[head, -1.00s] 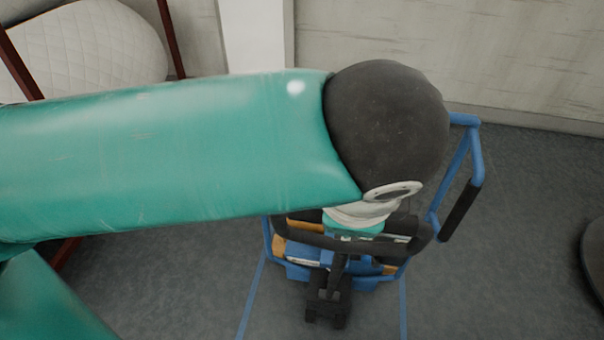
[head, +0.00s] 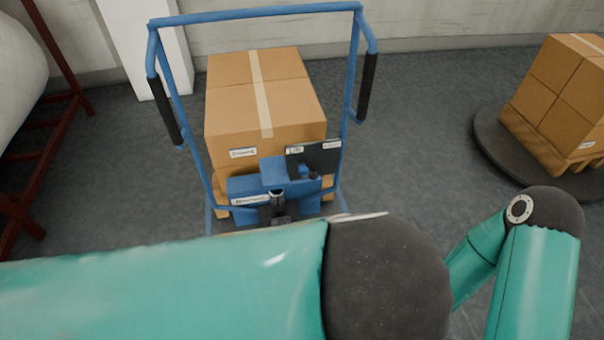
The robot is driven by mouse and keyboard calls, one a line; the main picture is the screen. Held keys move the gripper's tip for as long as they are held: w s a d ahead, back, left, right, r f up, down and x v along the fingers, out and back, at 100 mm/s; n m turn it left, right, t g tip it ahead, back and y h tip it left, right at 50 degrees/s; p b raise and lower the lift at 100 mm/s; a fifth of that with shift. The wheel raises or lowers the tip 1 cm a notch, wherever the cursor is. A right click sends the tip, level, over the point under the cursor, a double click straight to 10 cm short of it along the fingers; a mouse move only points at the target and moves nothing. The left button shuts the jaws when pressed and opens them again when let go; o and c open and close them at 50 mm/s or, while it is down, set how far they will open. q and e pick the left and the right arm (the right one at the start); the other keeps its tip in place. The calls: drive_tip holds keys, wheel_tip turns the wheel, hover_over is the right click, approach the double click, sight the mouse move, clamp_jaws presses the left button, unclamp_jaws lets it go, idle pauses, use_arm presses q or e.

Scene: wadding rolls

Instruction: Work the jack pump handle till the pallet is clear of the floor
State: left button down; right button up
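A blue jack has a tall tubular frame (head: 255,14) with black grips, and a blue body (head: 262,183) low at its near side. A dark upright part (head: 278,205) stands at the front of the body; its lower end is hidden by my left arm, and I cannot tell whether it is the pump handle. Taped cartons (head: 262,95) stand on the pallet inside the frame. The pallet is mostly hidden, so its gap to the floor does not show. My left arm crosses the foreground; my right arm is bent at the lower right. Neither gripper shows.
A round dark turntable (head: 492,150) at the right bears a pallet of cartons (head: 560,95). A dark red rack (head: 45,165) with a pale roll (head: 15,75) stands at the left. Grey floor (head: 420,125) is clear between jack and turntable. A wall runs behind.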

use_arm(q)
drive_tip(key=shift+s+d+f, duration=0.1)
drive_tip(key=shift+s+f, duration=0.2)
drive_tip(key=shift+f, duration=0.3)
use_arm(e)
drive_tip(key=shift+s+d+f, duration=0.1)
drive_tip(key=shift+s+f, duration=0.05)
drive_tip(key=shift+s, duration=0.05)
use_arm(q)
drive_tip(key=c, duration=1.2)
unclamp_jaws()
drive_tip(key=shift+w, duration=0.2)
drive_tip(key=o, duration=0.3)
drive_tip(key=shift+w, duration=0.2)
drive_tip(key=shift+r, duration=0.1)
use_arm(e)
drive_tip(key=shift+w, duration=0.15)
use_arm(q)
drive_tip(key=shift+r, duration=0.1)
